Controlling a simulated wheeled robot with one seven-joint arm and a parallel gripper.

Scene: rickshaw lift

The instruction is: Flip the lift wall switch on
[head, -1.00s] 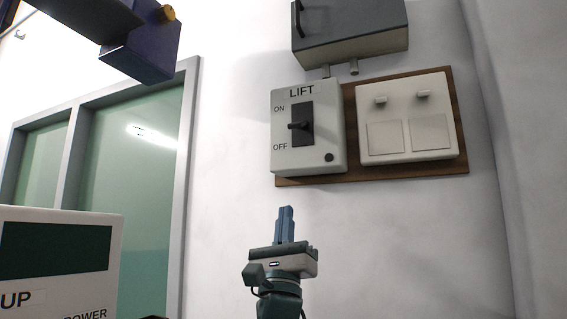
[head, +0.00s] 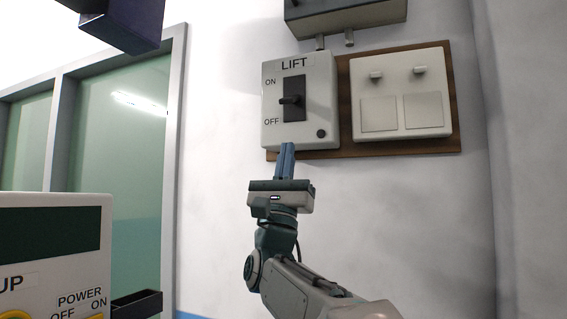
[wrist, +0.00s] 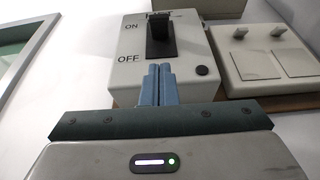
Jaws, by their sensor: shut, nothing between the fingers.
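The lift switch (head: 291,100) is a black lever on a dark plate in a white box (head: 325,95) marked LIFT, with ON above and OFF below. In the head view the lever sticks out near the middle of its plate; I cannot tell its setting for sure. It also shows in the wrist view (wrist: 161,33), beyond the fingertips. My gripper (head: 287,146) is shut and empty, its blue fingers pointing up at the box's lower edge. In the wrist view the fingertips (wrist: 159,68) appear just below the switch plate. I cannot tell whether they touch the box.
A white double-switch box (head: 400,95) shares the brown backboard (head: 360,152) to the right. A dark grey box (head: 345,18) hangs above. A white control panel (head: 50,255) stands at lower left, and a blue-purple block (head: 120,22) hangs at upper left. The wall below the backboard is bare.

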